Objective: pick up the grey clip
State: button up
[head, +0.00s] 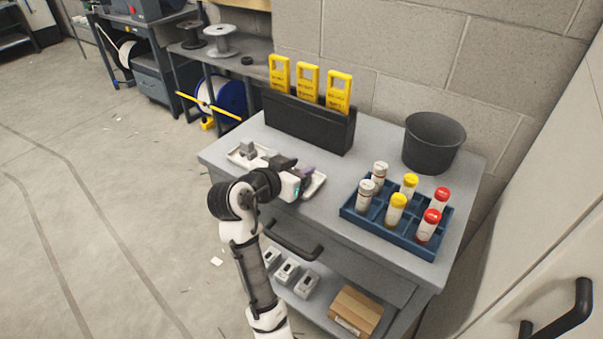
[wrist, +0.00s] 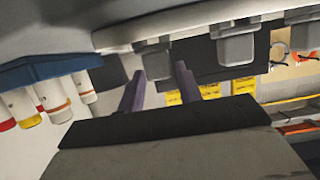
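A grey clip (head: 247,149) stands on the left part of a white tray (head: 319,186) on the grey cabinet top. My gripper hides much of the tray's middle in the head view. In the wrist view, which is turned nearly upside down, three grey clips sit along the white tray (wrist: 190,24): one straight ahead (wrist: 158,63), one in the middle (wrist: 236,47), one at the right edge (wrist: 303,38). My gripper (wrist: 160,70) is open, its two purple-grey fingers pointing at the nearest clip, one finger on each side of it in the picture. I cannot tell whether they touch it.
A blue rack (head: 397,222) with several capped bottles stands to the right. A dark bin (head: 433,142) stands behind it. A black holder (head: 308,122) with three yellow tags stands behind the tray. A drawer handle (head: 294,244) juts from the cabinet front.

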jog(key=c, duration=0.6)
